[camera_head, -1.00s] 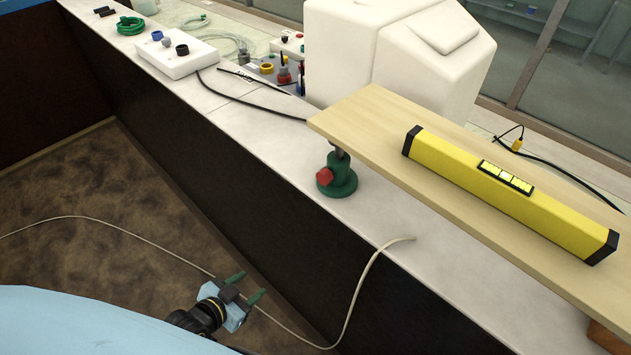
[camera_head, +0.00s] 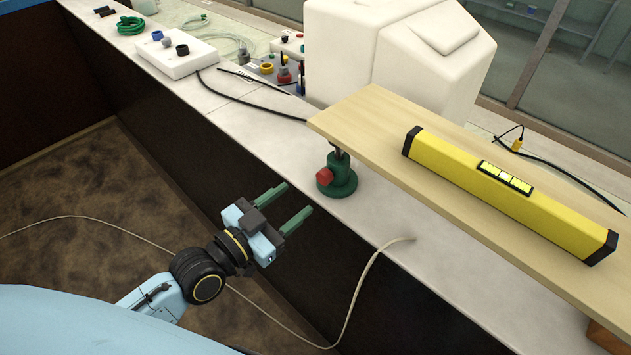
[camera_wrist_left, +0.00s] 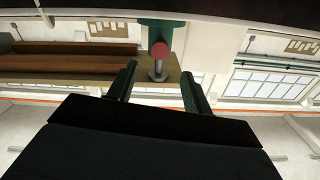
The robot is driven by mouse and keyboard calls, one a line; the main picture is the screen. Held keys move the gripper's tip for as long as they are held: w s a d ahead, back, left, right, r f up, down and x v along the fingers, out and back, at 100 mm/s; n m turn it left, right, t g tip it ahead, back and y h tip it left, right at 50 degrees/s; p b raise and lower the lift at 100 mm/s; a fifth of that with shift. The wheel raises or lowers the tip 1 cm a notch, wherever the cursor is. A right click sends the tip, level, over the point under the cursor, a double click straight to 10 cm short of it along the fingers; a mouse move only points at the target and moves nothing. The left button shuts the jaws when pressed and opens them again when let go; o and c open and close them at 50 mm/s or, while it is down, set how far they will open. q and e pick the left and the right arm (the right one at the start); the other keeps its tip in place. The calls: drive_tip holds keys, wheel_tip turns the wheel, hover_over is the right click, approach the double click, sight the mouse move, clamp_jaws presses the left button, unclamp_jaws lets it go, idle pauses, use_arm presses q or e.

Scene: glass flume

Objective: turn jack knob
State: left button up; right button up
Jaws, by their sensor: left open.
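The jack is a small green stand with a red knob (camera_head: 324,175) on its near left side. Its green base (camera_head: 342,183) stands on the pale bench under the left end of a wooden board (camera_head: 366,113). My left gripper (camera_head: 300,202) is open and empty, left of and nearer than the jack, with its green fingers pointing toward it. A gap remains between fingertips and knob. In the left wrist view the red knob (camera_wrist_left: 160,50) shows upside down, beyond and between the two open fingers (camera_wrist_left: 158,78). My right gripper is not in view.
A yellow spirit level (camera_head: 505,190) lies on the board. A white block (camera_head: 175,58) with rings, a black cable and white containers (camera_head: 400,50) stand behind. A pale hose (camera_head: 367,275) hangs over the bench's front edge.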

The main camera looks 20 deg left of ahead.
sight(321, 179)
use_arm(q)
drive_tip(key=x, duration=0.7)
drive_tip(key=shift+w, duration=0.2)
drive_tip(key=c, duration=1)
drive_tip(key=shift+n+p, duration=0.9)
drive_tip(key=shift+n, duration=0.6)
